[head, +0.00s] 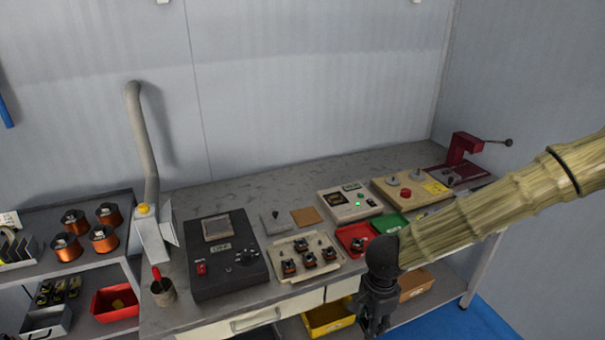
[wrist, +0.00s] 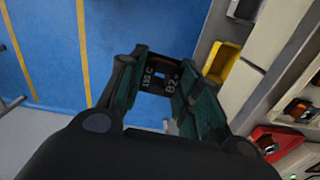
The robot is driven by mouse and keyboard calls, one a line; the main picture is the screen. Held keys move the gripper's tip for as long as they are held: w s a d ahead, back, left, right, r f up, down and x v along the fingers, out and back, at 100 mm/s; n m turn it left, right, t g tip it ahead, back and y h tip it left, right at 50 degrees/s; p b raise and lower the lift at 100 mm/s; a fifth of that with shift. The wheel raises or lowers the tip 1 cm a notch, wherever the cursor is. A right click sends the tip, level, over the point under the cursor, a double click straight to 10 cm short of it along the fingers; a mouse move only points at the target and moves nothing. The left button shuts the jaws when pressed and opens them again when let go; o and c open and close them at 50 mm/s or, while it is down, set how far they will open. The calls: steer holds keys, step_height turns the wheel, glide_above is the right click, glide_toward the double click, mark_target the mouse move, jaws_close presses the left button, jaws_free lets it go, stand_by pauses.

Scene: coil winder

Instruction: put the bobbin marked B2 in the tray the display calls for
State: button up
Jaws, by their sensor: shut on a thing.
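My gripper (head: 374,318) hangs in front of the bench's front edge, in the lower middle of the head view. In the wrist view its green-padded fingers (wrist: 163,95) are shut on a dark bobbin (wrist: 158,79) marked B2 and 155 C. I cannot make out the bobbin in the head view. A red tray (head: 345,251) on the bench holds a dark bobbin; the tray also shows in the wrist view (wrist: 262,133). A green tray (head: 386,226) lies right behind it, partly hidden by my arm. A display box (head: 350,203) has a lit green lamp; its screen is unreadable.
A pale tray (head: 287,273) with several bobbins stands left of the red tray. A black winder unit (head: 228,268) is farther left. A box with a red button (head: 408,192) and a red press (head: 462,148) stand right. A yellow bin (head: 328,318) sits below the bench.

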steer(key=n, duration=0.1)
steer(key=w+f+n, duration=0.1)
steer(key=n, duration=0.1)
steer(key=shift+w+d+f+n, duration=0.15)
steer(key=shift+w+f+n, duration=0.05)
steer(key=shift+f+n, duration=0.1)
steer(key=w+d+f+n, duration=0.1)
steer(key=w+f+n, duration=0.3)
steer(key=n, duration=0.6)
steer(key=shift+f+n, duration=0.3)
steer(key=shift+n, duration=0.1)
steer(key=shift+s, duration=0.1)
